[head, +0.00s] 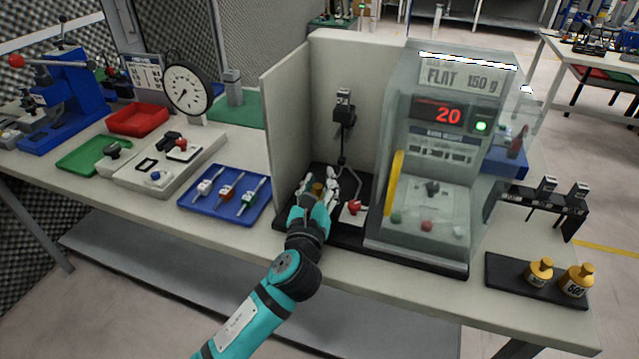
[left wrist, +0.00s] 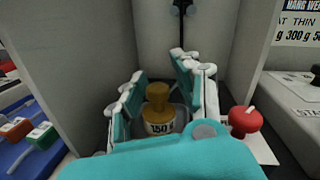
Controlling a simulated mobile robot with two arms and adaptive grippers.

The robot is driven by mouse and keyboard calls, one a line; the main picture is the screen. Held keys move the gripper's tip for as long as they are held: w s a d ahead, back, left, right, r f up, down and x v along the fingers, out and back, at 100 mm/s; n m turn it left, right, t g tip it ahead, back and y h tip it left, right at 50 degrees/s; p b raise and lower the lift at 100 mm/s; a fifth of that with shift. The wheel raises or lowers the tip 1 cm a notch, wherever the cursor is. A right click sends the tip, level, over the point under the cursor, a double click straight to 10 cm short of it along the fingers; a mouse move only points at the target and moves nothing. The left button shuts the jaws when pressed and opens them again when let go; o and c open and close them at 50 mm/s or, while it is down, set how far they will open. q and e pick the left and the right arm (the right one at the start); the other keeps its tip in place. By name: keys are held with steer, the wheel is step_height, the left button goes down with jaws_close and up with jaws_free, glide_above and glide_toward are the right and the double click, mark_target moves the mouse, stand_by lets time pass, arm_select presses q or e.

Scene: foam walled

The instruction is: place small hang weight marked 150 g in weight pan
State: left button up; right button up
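The small brass-coloured weight marked 150 g (left wrist: 158,112) is upright between the fingers of my left gripper (left wrist: 160,98); its top also shows in the head view (head: 318,189). The fingers stand apart, with a visible gap on each side of the weight. A grey pan surface (left wrist: 183,114) shows around and behind the weight, which appears to stand in it; its base is hidden. In the head view my left gripper (head: 318,192) reaches into the walled booth, below a black hanging device (head: 344,107) with a thin hanger. My right gripper is not in view.
Pale foam walls (head: 285,125) enclose the booth's left and back. A red knob (head: 354,207) stands close right of the gripper. The display unit (head: 440,140) reading 20 stands further right. Two brass weights (head: 540,271) (head: 577,281) sit on a black base. A blue tray (head: 215,208) lies left.

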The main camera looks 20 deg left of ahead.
arm_select(q)
steer(key=s, duration=0.3)
steer(key=s+d, duration=0.1)
steer(key=s, duration=0.3)
steer(key=s+b, duration=0.1)
steer(key=s, duration=0.2)
steer(key=shift+s+d+f, duration=0.15)
steer(key=shift+s+f, duration=0.15)
steer(key=shift+s, duration=0.65)
steer(key=shift+d, duration=0.1)
